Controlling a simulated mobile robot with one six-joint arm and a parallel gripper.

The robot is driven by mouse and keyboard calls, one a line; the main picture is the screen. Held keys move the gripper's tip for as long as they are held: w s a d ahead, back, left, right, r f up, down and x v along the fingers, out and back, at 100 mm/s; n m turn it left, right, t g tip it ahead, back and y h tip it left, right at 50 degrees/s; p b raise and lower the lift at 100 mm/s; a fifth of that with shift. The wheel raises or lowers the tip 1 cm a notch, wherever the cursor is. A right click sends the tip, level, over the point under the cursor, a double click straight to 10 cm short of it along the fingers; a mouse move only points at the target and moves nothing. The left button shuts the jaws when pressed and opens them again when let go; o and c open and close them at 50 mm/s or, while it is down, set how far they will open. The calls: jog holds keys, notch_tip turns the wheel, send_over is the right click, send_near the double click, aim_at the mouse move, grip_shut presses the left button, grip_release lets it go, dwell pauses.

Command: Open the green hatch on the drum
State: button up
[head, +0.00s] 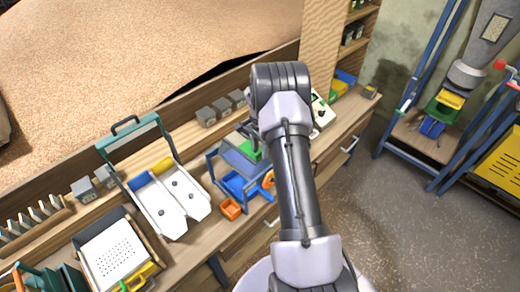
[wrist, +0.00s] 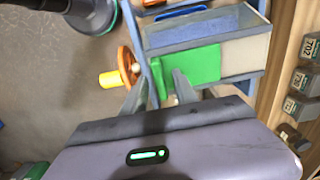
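The green hatch (wrist: 192,67) shows in the wrist view as a flat green panel on the side of a grey and beige drum (wrist: 247,52) held in a blue frame. Its left edge is a darker green strip. My gripper (wrist: 158,82) is open, with one fingertip left of that strip and the other in front of the panel. I cannot tell whether either finger touches it. In the head view a bit of the hatch (head: 250,150) shows beside my arm, which hides my gripper and part of the drum.
An orange wheel with a yellow handle (wrist: 112,78) is close left of my gripper. A white twin-chute stand (head: 170,200) is to the left on the bench. Grey labelled blocks (wrist: 300,80) line the right.

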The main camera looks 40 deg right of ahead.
grip_shut()
dwell(1.4)
